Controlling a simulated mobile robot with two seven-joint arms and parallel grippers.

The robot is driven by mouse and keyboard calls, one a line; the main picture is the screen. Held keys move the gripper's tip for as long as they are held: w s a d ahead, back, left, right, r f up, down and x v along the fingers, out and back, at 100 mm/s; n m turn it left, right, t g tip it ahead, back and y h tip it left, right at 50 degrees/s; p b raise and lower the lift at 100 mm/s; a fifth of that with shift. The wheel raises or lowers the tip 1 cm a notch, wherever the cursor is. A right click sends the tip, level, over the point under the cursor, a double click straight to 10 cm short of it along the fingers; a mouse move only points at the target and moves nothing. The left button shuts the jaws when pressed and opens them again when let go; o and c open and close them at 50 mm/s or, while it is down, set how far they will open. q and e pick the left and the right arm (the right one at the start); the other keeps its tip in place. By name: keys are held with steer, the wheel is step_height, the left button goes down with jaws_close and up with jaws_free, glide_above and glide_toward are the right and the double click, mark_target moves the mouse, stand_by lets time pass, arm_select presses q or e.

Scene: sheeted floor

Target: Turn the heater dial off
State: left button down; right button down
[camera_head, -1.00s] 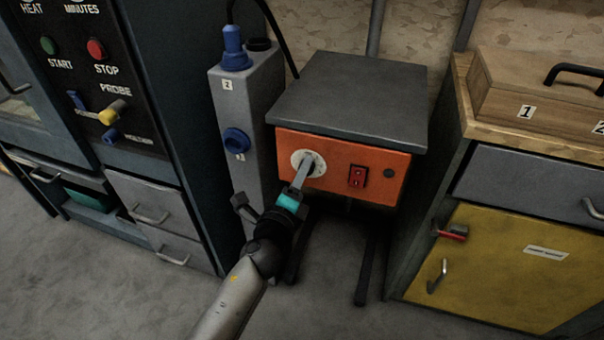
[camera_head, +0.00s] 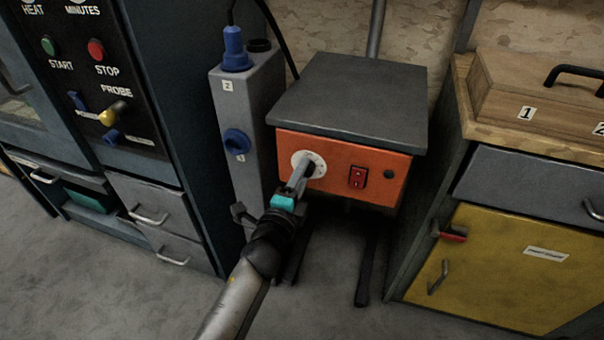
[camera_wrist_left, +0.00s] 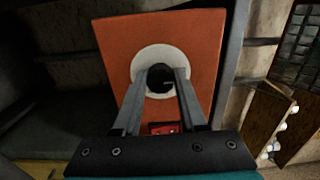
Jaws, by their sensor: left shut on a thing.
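The heater is a box with an orange front panel (camera_head: 338,170) and a dark grey top. Its dial sits on a round white plate (camera_head: 316,164) at the panel's left; the plate also shows in the left wrist view (camera_wrist_left: 141,83). My left gripper (camera_head: 304,172) reaches up to the plate, its fingers shut on the black dial (camera_wrist_left: 160,78). In the head view the fingers mostly hide the dial, so its pointer setting cannot be read. A red switch (camera_head: 358,177) is on the panel right of the dial. My right gripper is out of view.
A grey post (camera_head: 251,101) with blue plugs stands close left of the heater. A dark cabinet with a control panel (camera_head: 104,92) is further left. A yellow-doored cabinet (camera_head: 490,262) with a wooden box (camera_head: 541,92) on top stands right. Open floor lies in front.

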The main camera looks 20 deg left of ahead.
arm_select(q)
steer(key=shift+c, duration=2.2)
jaws_free()
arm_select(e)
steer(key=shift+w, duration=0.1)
arm_select(q)
steer(key=s, duration=1.5)
steer(key=shift+s+a+b, duration=0.15)
steer(key=shift+a+b, duration=0.1)
steer(key=shift+b, duration=0.05)
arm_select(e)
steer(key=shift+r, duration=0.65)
